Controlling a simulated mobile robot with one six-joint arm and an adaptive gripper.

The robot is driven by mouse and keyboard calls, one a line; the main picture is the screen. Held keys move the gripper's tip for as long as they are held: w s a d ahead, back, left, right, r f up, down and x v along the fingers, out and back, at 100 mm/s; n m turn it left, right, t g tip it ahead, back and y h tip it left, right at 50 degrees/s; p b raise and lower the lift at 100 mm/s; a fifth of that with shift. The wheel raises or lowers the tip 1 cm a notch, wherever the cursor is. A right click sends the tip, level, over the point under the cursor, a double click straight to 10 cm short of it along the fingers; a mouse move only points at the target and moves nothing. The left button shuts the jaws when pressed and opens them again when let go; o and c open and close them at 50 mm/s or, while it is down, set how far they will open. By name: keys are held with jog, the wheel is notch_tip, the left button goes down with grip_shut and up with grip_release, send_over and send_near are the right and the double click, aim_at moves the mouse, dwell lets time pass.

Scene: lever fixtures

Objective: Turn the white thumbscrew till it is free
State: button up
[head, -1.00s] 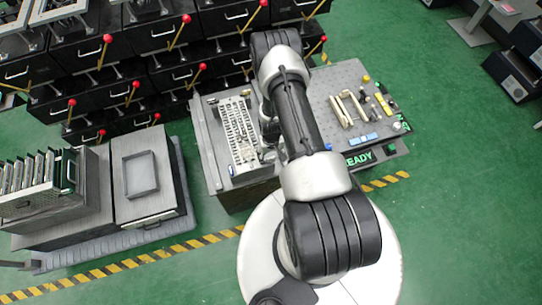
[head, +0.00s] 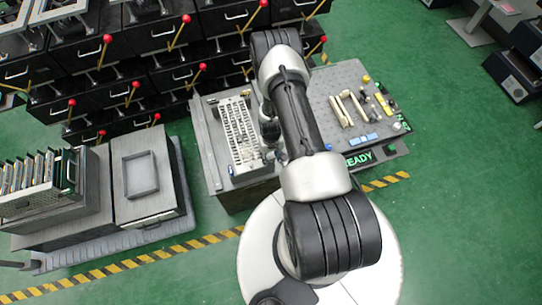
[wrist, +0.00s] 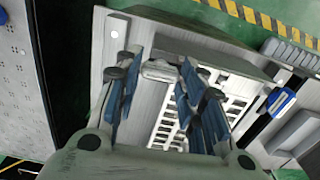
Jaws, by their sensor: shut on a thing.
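The white thumbscrew (wrist: 160,72) shows in the wrist view as a pale, rounded bar at the end of a light metal frame. My gripper (wrist: 157,66) has its blue-padded fingers on either side of it, with the dark tips at its two ends, and is shut on it. The slotted metal rack (wrist: 172,119) lies behind the fingers. In the head view the rack (head: 241,130) lies on the left part of the bench; my arm hides part of the bench and the thumbscrew cannot be made out there.
A blue-ended latch (wrist: 280,101) stands right of the rack in the wrist view. In the head view a pegboard top (head: 350,80) with small tools is right of my arm. A cabinet with a grey tray (head: 140,173) stands left. Red-knobbed levers line the back.

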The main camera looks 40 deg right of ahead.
jog(key=n+b, duration=0.1)
jog(key=n, duration=0.3)
jog(key=shift+b, duration=0.35)
jog(key=n+b, duration=0.1)
jog(key=n, duration=0.3)
jog(key=shift+n, duration=0.4)
jog(key=n+b, duration=0.1)
jog(key=n, duration=0.3)
jog(key=shift+n, duration=2.2)
jog(key=o, duration=1)
jog(key=shift+o, duration=0.2)
